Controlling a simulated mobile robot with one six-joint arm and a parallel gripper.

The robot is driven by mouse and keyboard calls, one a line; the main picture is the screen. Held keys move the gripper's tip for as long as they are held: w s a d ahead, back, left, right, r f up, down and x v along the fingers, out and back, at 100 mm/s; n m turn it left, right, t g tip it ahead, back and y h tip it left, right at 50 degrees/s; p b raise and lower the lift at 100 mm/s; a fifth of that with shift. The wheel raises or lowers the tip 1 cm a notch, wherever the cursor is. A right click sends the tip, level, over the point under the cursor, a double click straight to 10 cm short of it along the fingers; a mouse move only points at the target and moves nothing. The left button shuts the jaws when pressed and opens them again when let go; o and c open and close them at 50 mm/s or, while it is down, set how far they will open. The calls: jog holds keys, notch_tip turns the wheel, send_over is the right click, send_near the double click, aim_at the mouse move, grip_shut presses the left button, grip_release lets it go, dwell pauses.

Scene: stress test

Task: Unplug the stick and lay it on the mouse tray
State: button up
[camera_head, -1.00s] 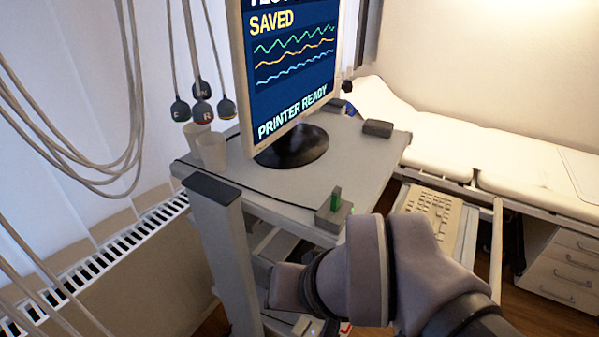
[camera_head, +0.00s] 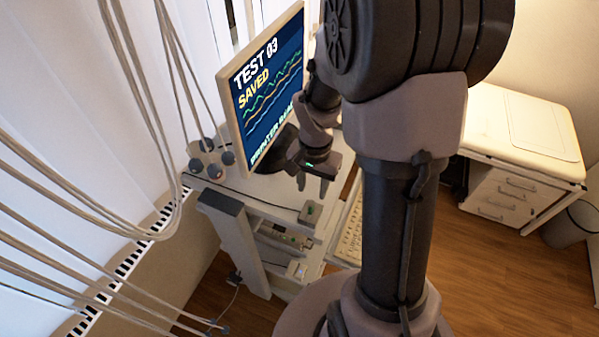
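My gripper (camera_head: 312,186) points down behind and just above the stick in the picture. Its two fingers are apart with nothing seen between them. I cannot tell whether a finger touches the stick. A keyboard (camera_head: 349,238) lies on a shelf at the cart's right side, partly hidden by my arm. I cannot make out the mouse tray; my arm covers the area to the right of the keyboard.
A monitor (camera_head: 262,90) stands on the cart close to my arm. Cables with dark ends (camera_head: 213,170) hang at the left. Lower cart shelves (camera_head: 285,236) hold small items. A drawer cabinet (camera_head: 510,190) and bin (camera_head: 572,225) stand at the right, with open wooden floor.

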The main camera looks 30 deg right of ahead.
aim_at(311, 203)
jog(key=shift+f, duration=0.2)
notch_tip(311, 203, down, 9)
jog(key=b, duration=0.8)
jog(key=shift+r, duration=0.1)
dwell(1.1)
jog(key=shift+c, duration=0.2)
grip_shut()
dwell(1.0)
jog(key=shift+r, duration=0.1)
jog(key=shift+r+p, duration=1.9)
jog(key=shift+r, duration=1.05)
